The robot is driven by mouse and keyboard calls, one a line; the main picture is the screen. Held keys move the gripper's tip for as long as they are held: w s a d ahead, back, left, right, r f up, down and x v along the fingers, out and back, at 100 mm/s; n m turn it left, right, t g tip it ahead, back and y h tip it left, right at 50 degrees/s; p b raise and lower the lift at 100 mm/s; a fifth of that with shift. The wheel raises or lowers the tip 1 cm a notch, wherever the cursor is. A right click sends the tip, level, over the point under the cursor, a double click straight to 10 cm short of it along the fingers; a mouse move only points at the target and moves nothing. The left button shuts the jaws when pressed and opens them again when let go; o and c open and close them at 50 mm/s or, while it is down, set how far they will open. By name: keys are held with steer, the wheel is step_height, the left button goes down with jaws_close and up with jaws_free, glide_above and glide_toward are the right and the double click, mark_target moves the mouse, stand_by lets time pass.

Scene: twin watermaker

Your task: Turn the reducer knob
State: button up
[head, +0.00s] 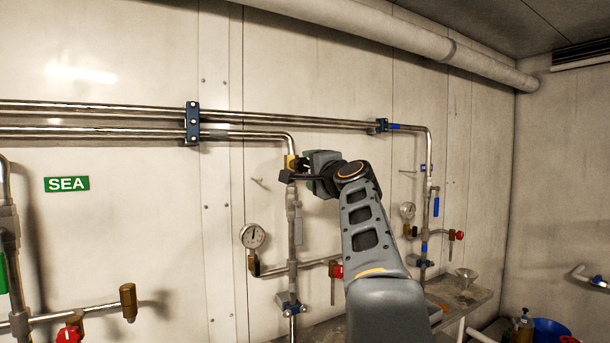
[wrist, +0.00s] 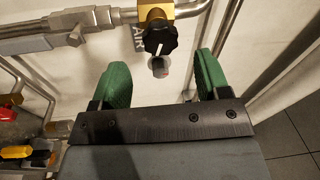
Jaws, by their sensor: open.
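The reducer knob (wrist: 160,38) is black with ribbed edges and a white line on its face. In the wrist view it sits at top centre on a brass body (wrist: 184,8), which also shows in the head view (head: 291,163). My gripper (wrist: 162,60) has green pads spread wide apart. The knob lies between and slightly beyond the pad tips, with gaps on both sides, and I see no contact. In the head view my gripper (head: 302,173) is at the brass body and hides the knob.
Metal pipes run along the wall and down from the brass body. A pressure gauge (head: 253,236) and a red knob (head: 337,271) sit below. A second pipe branch with another gauge (head: 407,210) stands at right, above a bench (head: 460,296).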

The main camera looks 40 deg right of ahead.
steer(key=b+v, duration=0.1)
steer(key=v, duration=0.6)
steer(key=shift+s+b, duration=0.2)
steer(key=shift+b, duration=0.15)
steer(key=a+f+n+g+y+p, duration=0.1)
steer(key=a+f+n+g+p, duration=0.2)
steer(key=f, duration=0.8)
steer(key=a+f+n+g+y+p, duration=0.1)
steer(key=f+n+g, duration=0.35)
steer(key=f, duration=0.75)
steer(key=s+a+f+n+g+p, duration=0.4)
steer(key=s+a+f+n, duration=0.1)
steer(key=a, duration=0.5)
steer(key=s+a+f+n+g+y+p, duration=0.1)
steer(key=s+a+f+n+g+p, duration=0.2)
steer(key=a, duration=0.7)
steer(key=shift+s+a+f+n+g+y+p, duration=0.35)
steer(key=shift+s+f+n+p, duration=0.6)
steer(key=shift+s+f+n, duration=0.8)
